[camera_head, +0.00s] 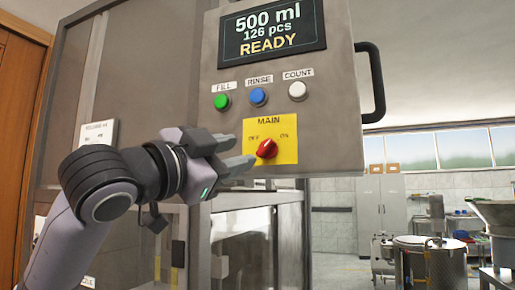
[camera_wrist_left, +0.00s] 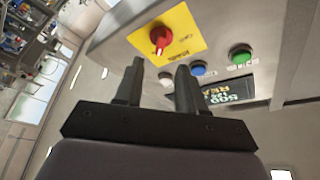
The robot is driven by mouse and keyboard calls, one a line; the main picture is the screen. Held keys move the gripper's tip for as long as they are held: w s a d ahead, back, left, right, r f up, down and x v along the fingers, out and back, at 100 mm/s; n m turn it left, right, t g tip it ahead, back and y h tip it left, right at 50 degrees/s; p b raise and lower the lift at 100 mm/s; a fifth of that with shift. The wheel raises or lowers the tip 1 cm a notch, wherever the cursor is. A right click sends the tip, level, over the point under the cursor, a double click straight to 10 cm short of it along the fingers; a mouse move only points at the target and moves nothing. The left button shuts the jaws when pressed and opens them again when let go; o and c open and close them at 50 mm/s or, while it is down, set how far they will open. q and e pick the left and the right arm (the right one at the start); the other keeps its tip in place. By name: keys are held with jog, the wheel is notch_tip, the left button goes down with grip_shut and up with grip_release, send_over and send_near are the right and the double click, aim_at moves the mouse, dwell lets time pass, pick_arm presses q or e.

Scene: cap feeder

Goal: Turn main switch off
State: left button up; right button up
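The main switch is a red rotary knob (camera_head: 266,148) on a yellow plate (camera_head: 284,128) marked MAIN, with OFF at left and ON at right. Its grip slants toward the upper right, on the ON side. My left gripper (camera_head: 246,155) is just left of the knob, and its fingertips appear apart from it. In the left wrist view the gripper's two fingers (camera_wrist_left: 160,75) are parted with nothing between them. The red knob (camera_wrist_left: 161,40) shows whole beyond the fingertips there. My right gripper is in neither view.
Green (camera_head: 221,101), blue (camera_head: 257,96) and white (camera_head: 297,90) buttons sit above the switch, under a display (camera_head: 272,32) reading READY. A dark handle (camera_head: 376,85) sticks out from the panel's right side. A glazed machine housing (camera_head: 240,240) is below.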

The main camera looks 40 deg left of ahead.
aim_at(264, 147)
pick_arm(q)
jog(key=p+x, duration=0.2)
jog(key=x, duration=0.4)
jog(key=shift+w+r, duration=0.1)
jog(key=shift+w, duration=0.35)
jog(key=shift+c, duration=0.3)
grip_shut()
